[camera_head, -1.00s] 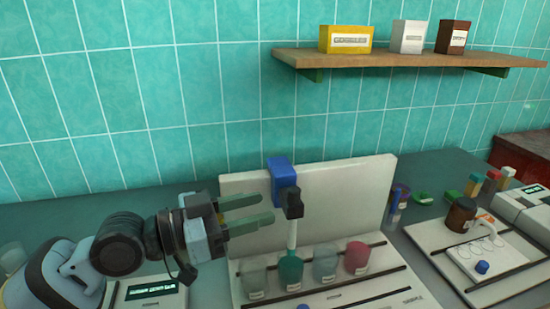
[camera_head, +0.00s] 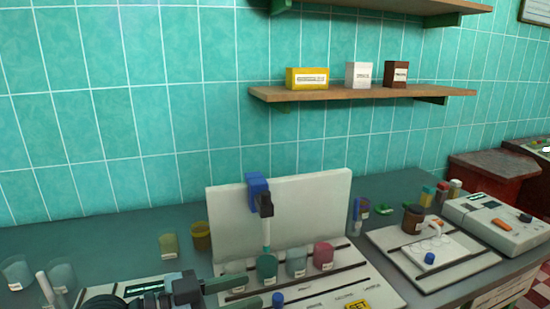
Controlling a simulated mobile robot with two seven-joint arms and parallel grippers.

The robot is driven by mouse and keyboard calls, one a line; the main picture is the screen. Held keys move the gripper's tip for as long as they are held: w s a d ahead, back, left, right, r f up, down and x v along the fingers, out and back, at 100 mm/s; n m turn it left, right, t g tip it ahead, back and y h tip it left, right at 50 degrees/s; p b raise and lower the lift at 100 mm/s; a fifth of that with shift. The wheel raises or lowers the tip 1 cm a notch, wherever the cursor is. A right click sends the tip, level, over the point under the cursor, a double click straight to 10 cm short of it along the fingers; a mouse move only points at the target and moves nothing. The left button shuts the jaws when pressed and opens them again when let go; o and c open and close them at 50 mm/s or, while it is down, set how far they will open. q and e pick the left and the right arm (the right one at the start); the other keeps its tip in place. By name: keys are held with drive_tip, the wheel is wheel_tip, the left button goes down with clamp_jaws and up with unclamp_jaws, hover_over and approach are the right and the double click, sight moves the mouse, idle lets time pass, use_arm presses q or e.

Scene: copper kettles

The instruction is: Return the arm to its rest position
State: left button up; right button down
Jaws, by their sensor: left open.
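My left gripper (camera_head: 238,293) is at the bottom edge of the head view, left of centre, with its two green-grey fingers apart and nothing between them. Part of my left arm (camera_head: 120,300) shows at the lower left and is cut off by the frame edge. The fingers are in front of the white board stand (camera_head: 225,205), near its row of small cups, including a teal cup (camera_head: 267,268) and a pink cup (camera_head: 323,255). I cannot tell whether the fingers touch the stand's base. My right gripper is not in view.
A blue clamp (camera_head: 257,190) is fixed to the white board. Clear beakers (camera_head: 62,277) stand at the far left. A second board with a brown jar (camera_head: 413,219) and a white instrument (camera_head: 490,222) stand at right. A shelf (camera_head: 355,93) holds three boxes.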

use_arm(q)
drive_tip(key=s+a+f+n+g+y, duration=0.1)
drive_tip(key=s+a+f+n+y, duration=0.15)
drive_tip(key=s+f, duration=0.4)
drive_tip(key=s+a+f+n+y, duration=0.1)
drive_tip(key=s+f+y, duration=0.25)
drive_tip(key=f, duration=0.65)
drive_tip(key=s+a+f+n+g+y, duration=0.1)
drive_tip(key=s+f+n+y, duration=0.1)
drive_tip(key=s+f, duration=0.5)
drive_tip(key=s+a+f+n+g+y, duration=0.25)
drive_tip(key=s+a+f, duration=0.35)
drive_tip(key=s, duration=0.6)
drive_tip(key=s+a+f+n+g+y, duration=0.2)
drive_tip(key=s+a+f+g+y, duration=0.15)
drive_tip(key=s+a, duration=0.6)
drive_tip(key=w+d+f+t+h+p, duration=0.1)
drive_tip(key=w+d+f+t+p, duration=0.1)
drive_tip(key=w+d+t+p, duration=0.3)
drive_tip(key=w+t, duration=0.3)
drive_tip(key=t, duration=0.1)
drive_tip(key=shift+w+d+p, duration=0.3)
drive_tip(key=shift+w+p, duration=0.05)
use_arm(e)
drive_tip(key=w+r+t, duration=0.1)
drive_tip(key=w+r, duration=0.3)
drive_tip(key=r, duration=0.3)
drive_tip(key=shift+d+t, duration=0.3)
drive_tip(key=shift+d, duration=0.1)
